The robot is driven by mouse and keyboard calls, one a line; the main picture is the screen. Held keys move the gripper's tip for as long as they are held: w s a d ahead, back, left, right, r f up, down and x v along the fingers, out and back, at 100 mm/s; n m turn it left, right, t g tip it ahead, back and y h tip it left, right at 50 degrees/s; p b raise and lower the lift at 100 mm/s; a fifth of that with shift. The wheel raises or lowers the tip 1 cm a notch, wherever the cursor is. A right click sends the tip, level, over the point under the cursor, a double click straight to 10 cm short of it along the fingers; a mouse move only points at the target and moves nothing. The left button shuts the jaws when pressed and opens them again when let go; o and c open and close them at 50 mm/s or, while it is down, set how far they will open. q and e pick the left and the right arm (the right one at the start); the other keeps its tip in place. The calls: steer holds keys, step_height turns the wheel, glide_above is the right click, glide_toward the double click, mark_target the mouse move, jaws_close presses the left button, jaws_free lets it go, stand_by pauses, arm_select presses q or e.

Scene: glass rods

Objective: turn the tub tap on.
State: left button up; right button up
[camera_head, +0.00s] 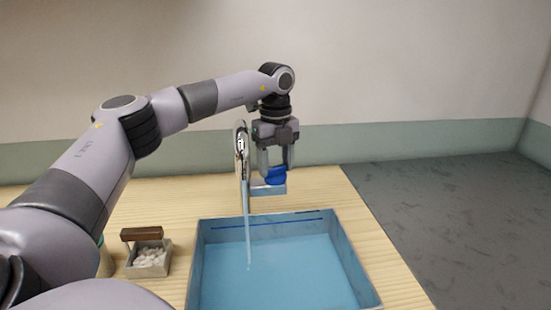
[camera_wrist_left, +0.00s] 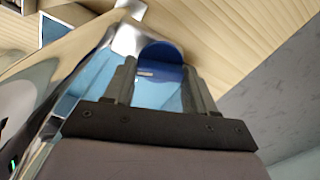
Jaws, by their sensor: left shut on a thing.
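The tub tap (camera_head: 241,150) is a shiny chrome spout standing at the back edge of the tub. A thin stream of water (camera_head: 247,225) runs from it down into the blue tub (camera_head: 372,290). My left gripper (camera_head: 276,172) points down beside the spout, to its right, and is shut on the blue tap handle (camera_head: 275,180). In the left wrist view the blue handle (camera_wrist_left: 162,54) shows between the fingers of my left gripper (camera_wrist_left: 158,75). The chrome spout (camera_wrist_left: 60,70) fills the left of that view. My right gripper is not in view.
A small box of white pebbles (camera_head: 149,262) with a brown-topped brush or block (camera_head: 141,233) stands left of the tub on the wooden table (camera_head: 190,207). A container is partly hidden behind my left arm.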

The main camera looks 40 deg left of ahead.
mark_target(275, 167)
arm_select(q)
steer(key=n+p, duration=0.1)
steer(key=n, duration=0.3)
steer(key=shift+r+n, duration=0.1)
steer(key=shift+n, duration=0.2)
steer(key=shift+n+p, duration=0.35)
steer(key=shift+n, duration=1.95)
steer(key=o, duration=1)
steer(key=shift+o, duration=0.2)
steer(key=shift+r+b, duration=0.4)
steer(key=shift+r, duration=3.1)
